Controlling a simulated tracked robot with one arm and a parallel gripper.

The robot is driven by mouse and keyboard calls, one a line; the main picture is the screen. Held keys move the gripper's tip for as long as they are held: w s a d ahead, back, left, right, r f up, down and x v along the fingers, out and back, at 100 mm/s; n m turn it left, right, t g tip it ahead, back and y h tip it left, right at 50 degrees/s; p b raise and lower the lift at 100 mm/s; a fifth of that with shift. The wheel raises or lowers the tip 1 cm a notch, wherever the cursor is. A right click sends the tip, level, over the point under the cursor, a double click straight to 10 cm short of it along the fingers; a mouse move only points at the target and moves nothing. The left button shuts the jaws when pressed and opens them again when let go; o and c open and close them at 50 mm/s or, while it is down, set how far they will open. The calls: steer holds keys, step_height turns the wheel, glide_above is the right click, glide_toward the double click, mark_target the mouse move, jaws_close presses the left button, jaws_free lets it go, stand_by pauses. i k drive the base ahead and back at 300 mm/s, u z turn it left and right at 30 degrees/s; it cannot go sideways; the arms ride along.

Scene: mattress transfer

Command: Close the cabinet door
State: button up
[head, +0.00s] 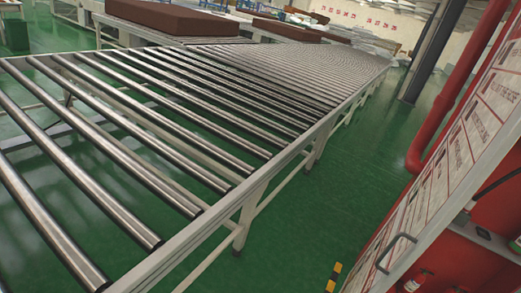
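A red cabinet (450,262) stands at the right edge, cut off by the frame. Its door (480,125) carries white sheets with red print and has a pale metal edge. A looped handle (396,252) sits low on that edge. The door stands open, since the red inside shows to the right of the edge. A fire extinguisher (418,281) shows inside at the bottom. The hinge side is hard to make out. My gripper is not in view, and nothing is seen touching the door.
A long roller conveyor (240,165) fills the left and middle, its legs on a green floor (270,250). Brown mattress blocks (170,17) lie farther back. A red pipe (440,110) and grey post (425,55) stand behind the door. A yellow-black marker (333,276) is low.

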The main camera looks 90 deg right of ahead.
mark_target(487, 126)
steer(key=u, duration=0.05)
steer(key=i, duration=1.45)
steer(key=z, duration=2.25)
steer(key=i, duration=0.1)
steer(key=z, duration=2)
